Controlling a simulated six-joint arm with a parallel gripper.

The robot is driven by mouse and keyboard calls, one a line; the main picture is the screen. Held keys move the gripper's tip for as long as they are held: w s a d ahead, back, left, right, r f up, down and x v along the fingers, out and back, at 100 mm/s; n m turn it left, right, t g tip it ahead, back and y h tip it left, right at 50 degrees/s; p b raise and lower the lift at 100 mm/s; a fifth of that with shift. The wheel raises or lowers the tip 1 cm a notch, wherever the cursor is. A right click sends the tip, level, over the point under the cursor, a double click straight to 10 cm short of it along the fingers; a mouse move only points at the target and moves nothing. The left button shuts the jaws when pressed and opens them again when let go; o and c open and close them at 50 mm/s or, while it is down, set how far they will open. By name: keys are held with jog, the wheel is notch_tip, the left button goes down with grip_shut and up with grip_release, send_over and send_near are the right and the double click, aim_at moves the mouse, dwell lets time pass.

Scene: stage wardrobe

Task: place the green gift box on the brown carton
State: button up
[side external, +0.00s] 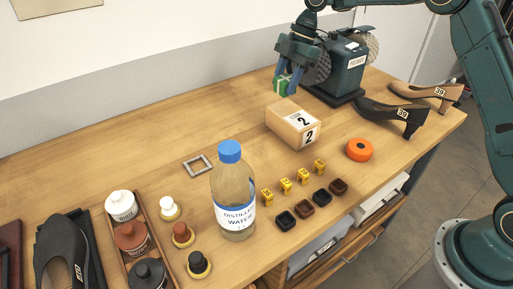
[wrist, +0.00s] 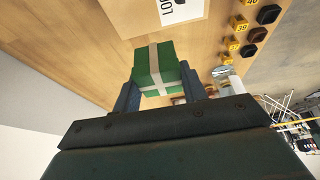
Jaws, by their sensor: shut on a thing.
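The green gift box (side external: 282,84) with a pale ribbon is between the fingers of my gripper (side external: 284,80), which is shut on it. In the wrist view the green gift box (wrist: 157,66) sits between the two dark fingers of my gripper (wrist: 158,88). The brown carton (side external: 287,121), with white labels marked 2, stands on the table. In the side view the box appears just above and behind the carton's far left end. In the wrist view the carton (wrist: 130,15) is at the top, partly cut off by the frame edge. The exact gap between them is hard to judge.
A polisher machine (side external: 347,70) stands close behind my gripper. A water bottle (side external: 232,190), small yellow number markers (side external: 285,184) and dark little pots (side external: 304,208) are nearer the front.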

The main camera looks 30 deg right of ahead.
aim_at(288, 115)
jog(key=shift+s+d+f, duration=0.2)
jog(key=shift+d+f, duration=0.25)
jog(key=shift+f, duration=0.75)
jog(key=shift+s+d+f, duration=0.15)
jog(key=shift+d+f, duration=0.3)
jog(key=shift+f, duration=0.75)
jog(key=shift+s+d+f, duration=0.2)
jog(key=shift+d+f, duration=0.25)
jog(key=shift+f, duration=0.75)
jog(key=shift+f, duration=0.1)
jog(key=o, duration=1)
jog(key=shift+c, duration=0.2)
jog(key=v, duration=1.2)
